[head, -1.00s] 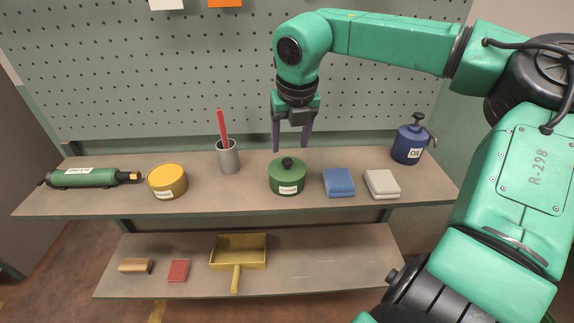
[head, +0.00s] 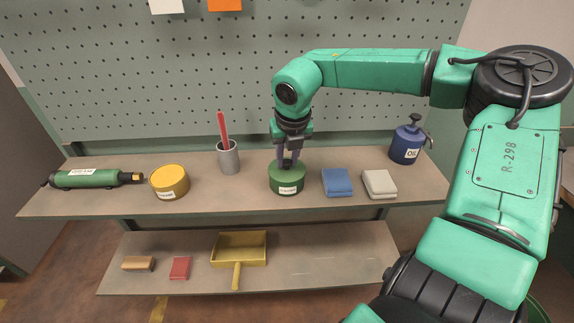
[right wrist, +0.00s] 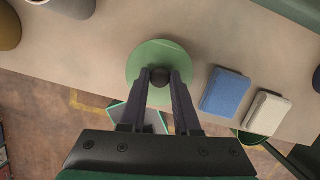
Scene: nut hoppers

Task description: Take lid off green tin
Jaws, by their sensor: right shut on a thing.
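The green tin (head: 287,187) stands upright on the upper shelf, with its green lid (right wrist: 150,55) on top and a pale label on its front. The lid has a dark round knob (right wrist: 159,77), mostly between the fingers in the head view. My right gripper (head: 289,160) points down over the tin and is shut on the knob. In the right wrist view its two dark fingers (right wrist: 162,84) sit on either side of the knob. My left gripper is in neither view.
A blue cloth (head: 337,183) and a white cloth (head: 379,184) lie right of the tin, near a blue oil can (head: 408,142). A grey cup (head: 228,157) with a red stick and a yellow tin (head: 169,182) stand left. The pegboard rises behind.

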